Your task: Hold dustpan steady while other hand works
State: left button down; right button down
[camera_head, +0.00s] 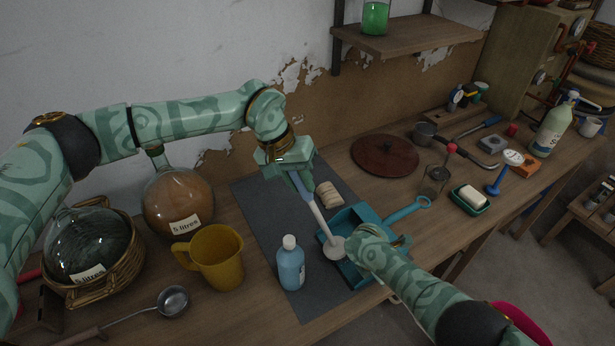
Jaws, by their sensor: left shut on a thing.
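The teal dustpan (343,222) lies on the dark mat near the table's front edge. Its looped handle (408,209) points to the back right. My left gripper (303,187) is shut on a long tool (318,217) with a blue-grey grip and pale shaft. The tool slants down, and its round white end (333,248) is at the pan's left side; I cannot tell if it touches. My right gripper (362,247) is over the front part of the dustpan. Its fingers are mostly hidden by its own hand, so its hold does not show.
A blue bottle (291,265) stands close left of the dustpan on the mat (262,207). A yellow jug (217,257) and glass demijohns (180,205) stand further left. A tan ribbed object (329,194) lies behind the pan. A glass jar (434,181) and soap dish (470,201) are right.

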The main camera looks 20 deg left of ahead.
pick_arm(q)
jog(key=shift+s+d, duration=0.65)
jog(key=shift+s, duration=0.05)
jog(key=w+d, duration=0.2)
jog(key=w, duration=0.1)
jog(key=shift+d, duration=0.4)
dwell(1.5)
notch_tip(320, 180, up, 10)
jog(key=shift+r, duration=0.25)
dwell(0.6)
jog(key=shift+s, duration=0.1)
dwell(0.9)
